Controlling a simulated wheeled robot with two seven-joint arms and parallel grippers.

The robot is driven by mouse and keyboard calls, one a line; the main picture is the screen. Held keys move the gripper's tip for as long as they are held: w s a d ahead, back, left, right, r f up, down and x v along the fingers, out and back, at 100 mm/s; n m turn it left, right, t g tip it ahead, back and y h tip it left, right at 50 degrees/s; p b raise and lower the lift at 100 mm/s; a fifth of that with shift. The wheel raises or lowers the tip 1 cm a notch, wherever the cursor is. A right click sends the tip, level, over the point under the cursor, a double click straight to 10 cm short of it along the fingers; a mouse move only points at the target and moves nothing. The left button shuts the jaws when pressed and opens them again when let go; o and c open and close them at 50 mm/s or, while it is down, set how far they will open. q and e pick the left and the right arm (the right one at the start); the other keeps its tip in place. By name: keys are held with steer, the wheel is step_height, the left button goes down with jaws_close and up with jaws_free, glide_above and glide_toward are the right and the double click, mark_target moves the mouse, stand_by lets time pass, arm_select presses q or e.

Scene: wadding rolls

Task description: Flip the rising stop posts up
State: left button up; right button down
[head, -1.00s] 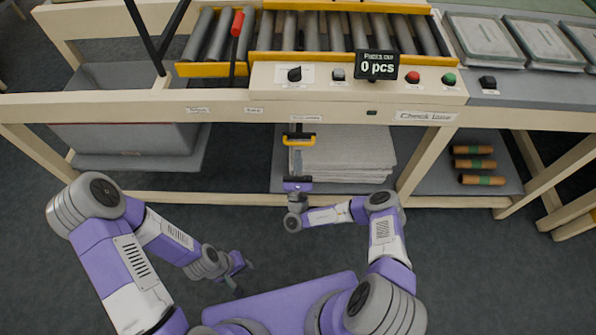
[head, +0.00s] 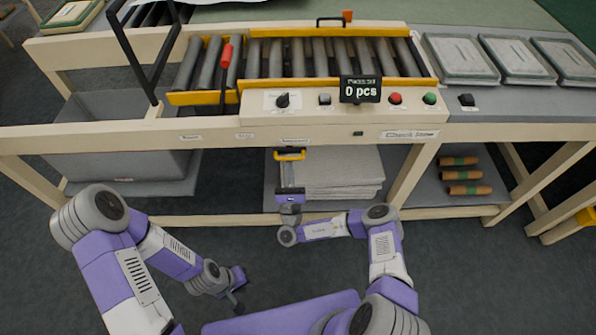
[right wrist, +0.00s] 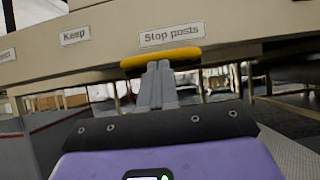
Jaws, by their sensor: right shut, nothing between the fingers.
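A yellow handle (head: 289,155) sits under the front rail, below a small label. In the right wrist view the label (right wrist: 171,35) reads "Stop posts", and the yellow handle (right wrist: 162,61) is just below it. My right gripper (head: 288,172) is below the handle in the head view. In the right wrist view its fingers (right wrist: 156,72) are shut together with nothing between them, their tips at the handle's underside and seemingly touching it. My left gripper (head: 236,295) hangs low at the left, away from the table; its jaw state is unclear. I cannot make out the stop posts.
Above the rail are a roller conveyor (head: 300,62), a red-topped lever (head: 226,66), control buttons (head: 395,98) and a display (head: 360,89) reading 0 pcs. A stack of sheets (head: 340,172) lies behind my right gripper on the lower shelf. A grey bin (head: 115,160) stands left.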

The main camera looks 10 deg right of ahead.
steer(key=shift+a+r, duration=0.1)
steer(key=shift+r, duration=0.05)
steer(key=f+v, duration=0.1)
steer(key=v, duration=0.5)
steer(key=w+f+v, duration=0.1)
steer(key=v, duration=0.6)
steer(key=shift+w+d+f+b, duration=0.3)
steer(key=shift+b, duration=0.1)
